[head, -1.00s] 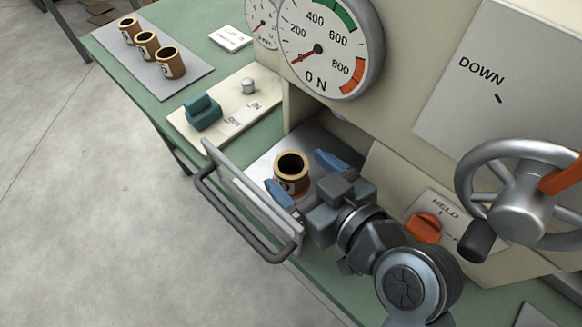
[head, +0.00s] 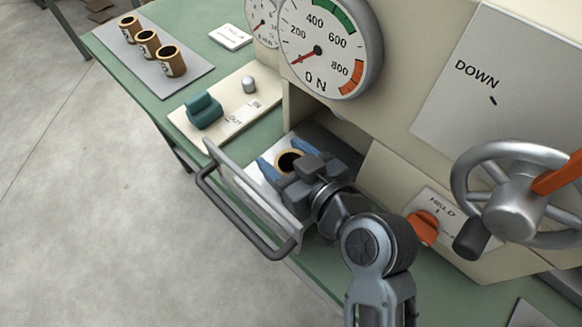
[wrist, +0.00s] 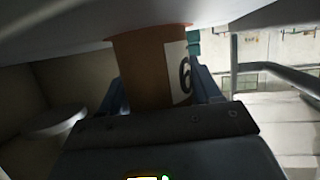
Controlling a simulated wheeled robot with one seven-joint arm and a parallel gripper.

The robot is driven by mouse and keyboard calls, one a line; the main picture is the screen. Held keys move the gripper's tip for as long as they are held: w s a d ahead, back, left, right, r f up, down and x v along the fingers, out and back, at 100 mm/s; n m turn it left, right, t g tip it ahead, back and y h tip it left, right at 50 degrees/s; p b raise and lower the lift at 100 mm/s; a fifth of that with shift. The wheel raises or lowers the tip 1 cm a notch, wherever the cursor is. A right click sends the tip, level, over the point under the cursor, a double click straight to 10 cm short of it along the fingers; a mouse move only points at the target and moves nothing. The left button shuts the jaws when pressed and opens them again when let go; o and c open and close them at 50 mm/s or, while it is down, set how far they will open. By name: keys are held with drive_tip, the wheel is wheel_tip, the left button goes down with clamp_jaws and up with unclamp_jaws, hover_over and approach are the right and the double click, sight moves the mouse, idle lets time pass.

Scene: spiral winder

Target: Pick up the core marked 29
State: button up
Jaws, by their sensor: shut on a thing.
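A brown core (head: 279,158) with a dark open top stands inside the machine's open bay, on a pale plate. The blue fingers of my gripper (head: 292,166) are shut on it from either side. In the wrist view the core (wrist: 148,68) appears upside down between the fingers. Its white label shows one black digit like a 6 in that view, so a 9 upright; the rest of the label is hidden. I see no clear gap between the core's base and the plate.
Several more things stand near: three cores (head: 147,43) on a grey tray, a teal knob (head: 203,110) on a cream panel, and an open guard with a dark handle (head: 238,213) left of the bay. The handwheel (head: 513,190) and orange HELD knob (head: 424,227) are at right.

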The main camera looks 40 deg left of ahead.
drive_tip(key=c, duration=0.4)
drive_tip(key=shift+o, duration=0.2)
drive_tip(key=shift+r, duration=0.1)
